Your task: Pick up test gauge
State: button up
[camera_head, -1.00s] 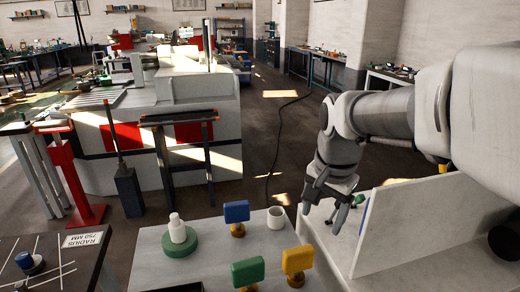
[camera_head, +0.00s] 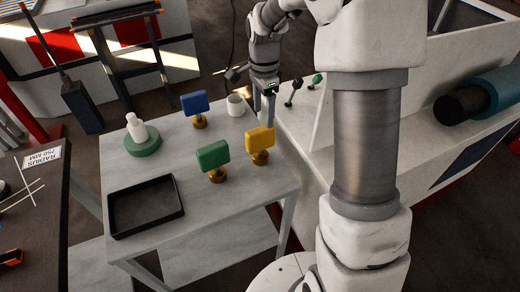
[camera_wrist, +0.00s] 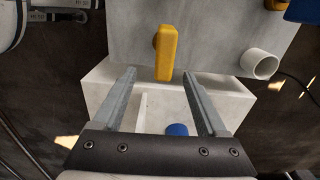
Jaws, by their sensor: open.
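Three block-headed pieces on round brass bases stand upright on the small grey table (camera_head: 240,190): a blue one (camera_head: 195,104), a green one (camera_head: 212,155) and a yellow one (camera_head: 260,139). I cannot tell from looks which is the test gauge. My gripper (camera_head: 268,100) hangs by the table's far right corner, beyond the yellow piece. In the wrist view my gripper (camera_wrist: 159,73) has its fingers wide apart with nothing held. The yellow piece (camera_wrist: 166,52) shows beyond the fingertips, between them in the picture, and apart from them.
A white cup (camera_head: 235,106) stands near my gripper. A white bottle-like piece on a green disc (camera_head: 143,142) and a black tray (camera_head: 146,206) share the table. A white machine panel with small levers (camera_head: 293,92) adjoins on the right. The table's front right is clear.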

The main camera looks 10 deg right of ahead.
aim_at(260, 140)
notch_tip(260, 140, down, 6)
jog(key=shift+f, duration=0.2)
jog(key=f, duration=0.4)
jog(key=shift+w+a+f+b, duration=0.1)
jog(key=shift+w+a+b, duration=0.2)
jog(key=shift+w+b, duration=0.1)
jog(key=shift+f, duration=0.5)
jog(key=shift+f, duration=0.25)
jog(key=shift+c, duration=0.2)
grip_shut()
dwell(0.9)
